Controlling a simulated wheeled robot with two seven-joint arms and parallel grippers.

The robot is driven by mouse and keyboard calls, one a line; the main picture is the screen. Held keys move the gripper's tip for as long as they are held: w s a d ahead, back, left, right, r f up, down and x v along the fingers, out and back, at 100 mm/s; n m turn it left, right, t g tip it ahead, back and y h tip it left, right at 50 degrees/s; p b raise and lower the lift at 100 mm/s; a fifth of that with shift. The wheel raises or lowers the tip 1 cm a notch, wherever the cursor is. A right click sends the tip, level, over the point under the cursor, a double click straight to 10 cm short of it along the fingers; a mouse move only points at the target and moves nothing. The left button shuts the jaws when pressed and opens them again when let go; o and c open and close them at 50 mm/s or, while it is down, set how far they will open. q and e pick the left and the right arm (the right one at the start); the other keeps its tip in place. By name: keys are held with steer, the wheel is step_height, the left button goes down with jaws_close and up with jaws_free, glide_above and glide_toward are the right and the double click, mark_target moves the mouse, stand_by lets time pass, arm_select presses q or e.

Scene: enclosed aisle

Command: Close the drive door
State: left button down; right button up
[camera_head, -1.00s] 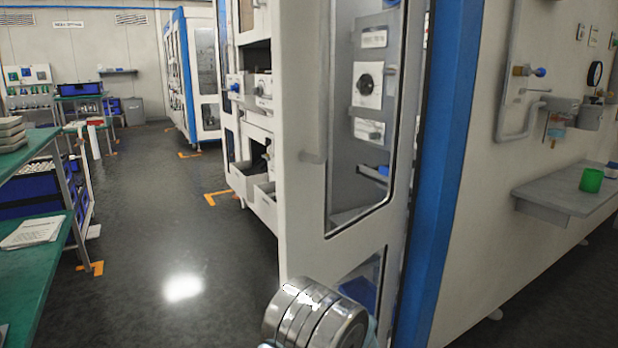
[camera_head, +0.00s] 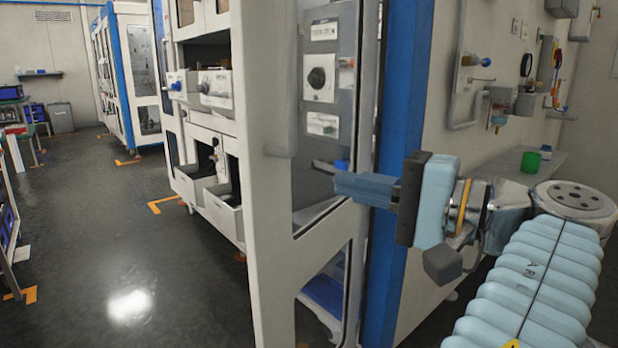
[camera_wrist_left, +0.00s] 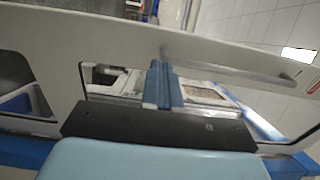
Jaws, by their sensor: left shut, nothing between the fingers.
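The drive door (camera_head: 262,215) is a tall white-framed door with a glass window, standing open out into the aisle in the head view. A pale vertical bar handle (camera_head: 284,100) is on its face. My left gripper (camera_head: 338,187) is shut and empty, with its blue-grey fingers pointing left in front of the door's window. In the left wrist view the shut fingers (camera_wrist_left: 163,72) overlap the door's window area, and the handle bar (camera_wrist_left: 230,69) runs across just beyond them. I cannot tell whether the fingertips touch the door. My right gripper is not in view.
The cabinet's blue post (camera_head: 400,120) stands just behind my gripper. Open drawers (camera_head: 222,205) stick out of the cabinet left of the door. A grey shelf with a green cup (camera_head: 530,162) is at right. The dark aisle floor (camera_head: 110,230) at left is clear.

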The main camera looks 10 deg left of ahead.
mark_target(255, 166)
arm_select(q)
steer(key=x, duration=1.3)
steer(key=shift+w+a+f, duration=0.1)
steer(key=shift+w, duration=0.1)
steer(key=shift+a, duration=0.1)
